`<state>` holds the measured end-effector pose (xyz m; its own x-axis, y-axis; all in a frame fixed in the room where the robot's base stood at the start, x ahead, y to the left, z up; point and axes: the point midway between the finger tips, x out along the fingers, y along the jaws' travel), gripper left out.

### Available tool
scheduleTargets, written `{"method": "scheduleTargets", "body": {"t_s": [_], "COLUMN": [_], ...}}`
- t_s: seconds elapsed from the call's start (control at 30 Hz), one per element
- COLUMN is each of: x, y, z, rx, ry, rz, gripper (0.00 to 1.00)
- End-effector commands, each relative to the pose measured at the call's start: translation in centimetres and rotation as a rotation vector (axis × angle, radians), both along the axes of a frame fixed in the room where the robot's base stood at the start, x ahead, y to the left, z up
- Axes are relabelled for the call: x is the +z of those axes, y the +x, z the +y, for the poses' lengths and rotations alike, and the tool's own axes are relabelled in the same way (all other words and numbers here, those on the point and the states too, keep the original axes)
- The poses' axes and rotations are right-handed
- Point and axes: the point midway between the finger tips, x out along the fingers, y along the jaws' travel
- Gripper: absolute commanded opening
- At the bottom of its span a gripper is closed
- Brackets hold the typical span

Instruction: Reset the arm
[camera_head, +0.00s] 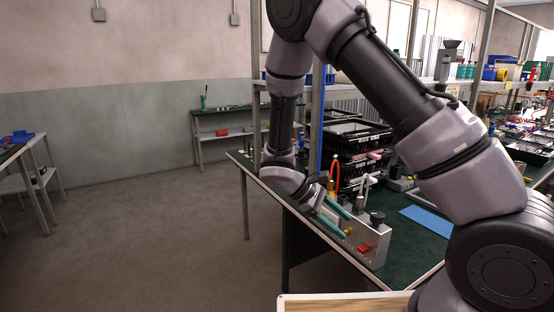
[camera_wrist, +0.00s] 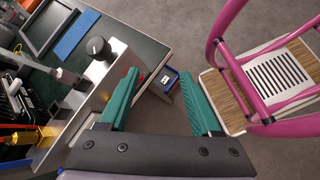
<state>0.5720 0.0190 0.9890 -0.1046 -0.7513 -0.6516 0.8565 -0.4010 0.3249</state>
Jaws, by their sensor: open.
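My gripper (camera_head: 338,212) has teal fingers. In the head view it is at the left edge of the green-topped workbench (camera_head: 400,262), beside a grey metal fixture (camera_head: 375,242) with a black knob and a red part. In the wrist view my gripper (camera_wrist: 160,78) is open, with its fingers wide apart and nothing between them. There the grey fixture (camera_wrist: 88,98) with its black knob (camera_wrist: 98,48) lies just left of the left finger. Whether finger and fixture touch I cannot tell. My arm arches over the bench from the right.
Black crates (camera_head: 355,135) are stacked behind the fixture. A blue mat (camera_head: 428,220) lies on the bench. Floor at left is clear.

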Motion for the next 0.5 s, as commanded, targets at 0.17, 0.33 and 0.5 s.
{"method": "scheduleTargets", "body": {"t_s": [0.17, 0.33, 0.5], "x": [6.1, 11.6, 17.0], "y": [-0.1, -0.6, -1.7], "z": [-0.9, -2.0, -3.4], "rx": [-0.231, -0.433, -0.62], "ry": [0.22, 0.41, 0.593], "rz": [-0.129, -0.26, -0.406], "gripper": [0.65, 0.65, 0.65]}}
